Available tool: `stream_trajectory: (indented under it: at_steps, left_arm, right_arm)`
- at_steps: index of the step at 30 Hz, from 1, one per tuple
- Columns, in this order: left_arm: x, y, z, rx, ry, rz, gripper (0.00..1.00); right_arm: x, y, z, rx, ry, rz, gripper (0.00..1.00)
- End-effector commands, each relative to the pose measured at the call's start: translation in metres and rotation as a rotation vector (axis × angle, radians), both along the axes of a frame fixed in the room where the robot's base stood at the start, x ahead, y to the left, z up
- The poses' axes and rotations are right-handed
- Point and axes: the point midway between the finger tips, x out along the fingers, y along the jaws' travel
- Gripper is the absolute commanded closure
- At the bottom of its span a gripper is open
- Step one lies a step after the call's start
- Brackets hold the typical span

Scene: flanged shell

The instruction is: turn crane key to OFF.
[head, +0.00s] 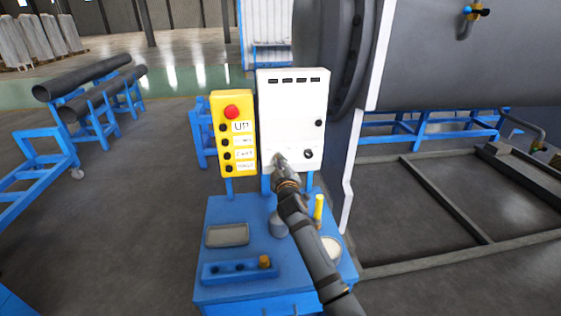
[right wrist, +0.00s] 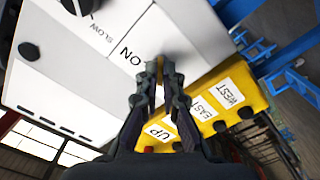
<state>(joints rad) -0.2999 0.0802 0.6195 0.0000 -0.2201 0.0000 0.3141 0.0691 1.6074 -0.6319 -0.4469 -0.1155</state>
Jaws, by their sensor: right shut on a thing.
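The white control cabinet (head: 292,110) stands upright behind the blue bench. My right gripper (head: 280,159) is at the lower left of its front face. In the right wrist view, my right gripper (right wrist: 164,68) is shut on the crane key beside the "ON" label (right wrist: 130,53). The fingers hide most of the key, so its exact angle cannot be told. No "OFF" mark is readable. A dark knob (head: 308,154) sits to the right on the cabinet; a "SLOW" label (right wrist: 103,42) shows in the wrist view. My left gripper is not in view.
A yellow button box (head: 237,165) with a red button (head: 232,112) stands close to the left of the cabinet. The blue bench (head: 225,283) below holds a tray (head: 227,236), a yellow-handled tool (head: 318,208) and small parts.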

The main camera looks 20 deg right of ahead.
Motion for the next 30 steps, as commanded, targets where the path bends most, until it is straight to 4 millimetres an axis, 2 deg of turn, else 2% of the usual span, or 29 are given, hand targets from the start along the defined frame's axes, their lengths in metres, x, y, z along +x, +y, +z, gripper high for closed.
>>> stream_trajectory:
  at_steps: [15,18,21,30]
  left_arm:
    - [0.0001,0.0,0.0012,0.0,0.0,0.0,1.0]
    - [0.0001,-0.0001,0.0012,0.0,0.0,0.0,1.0]
    - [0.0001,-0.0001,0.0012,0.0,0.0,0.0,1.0]
    - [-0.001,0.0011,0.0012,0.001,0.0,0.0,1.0]
  right_arm:
    - [0.0,0.0,0.0,-0.018,0.005,0.0,1.0]
    - [0.0,0.0,0.0,-0.018,0.005,0.0,0.84]
    - [0.0,0.0,0.0,-0.018,0.005,0.0,0.72]
    - [-0.0016,0.0005,-0.0004,-0.018,0.005,0.0,0.72]
